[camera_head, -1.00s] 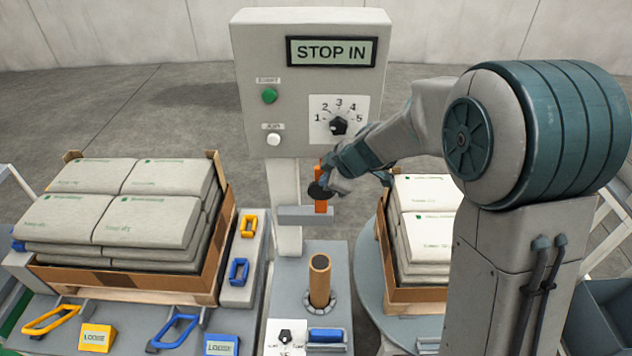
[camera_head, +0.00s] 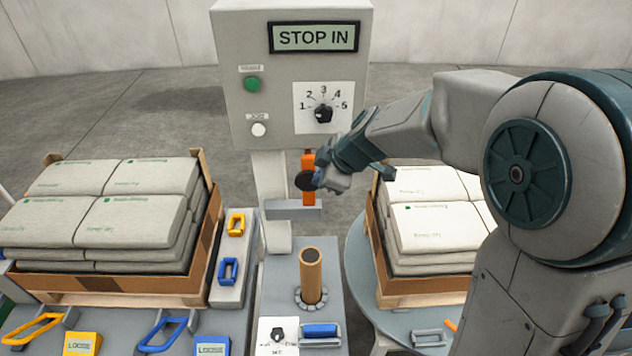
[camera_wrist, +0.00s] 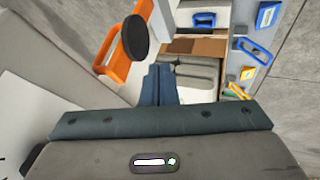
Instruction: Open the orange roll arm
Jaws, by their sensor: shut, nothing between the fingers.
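The orange roll arm (camera_head: 309,161) stands upright on a grey bracket beneath the control box. It has a round black knob (camera_head: 304,180) near its middle. In the wrist view the orange arm (camera_wrist: 122,70) and its black knob (camera_wrist: 135,37) are at the upper left. My gripper (camera_head: 322,180) is just right of the knob in the head view. In the wrist view my fingers (camera_wrist: 159,82) are together with nothing between them, beside the knob. Whether a finger touches the knob I cannot tell.
The control box (camera_head: 235,95) reads "STOP IN" and carries a green button, white button and dial. A brown post (camera_head: 310,275) stands below. Stacked sacks on a left pallet (camera_head: 115,285) and a right pallet (camera_head: 410,300) flank it. Yellow and blue handles are at front left.

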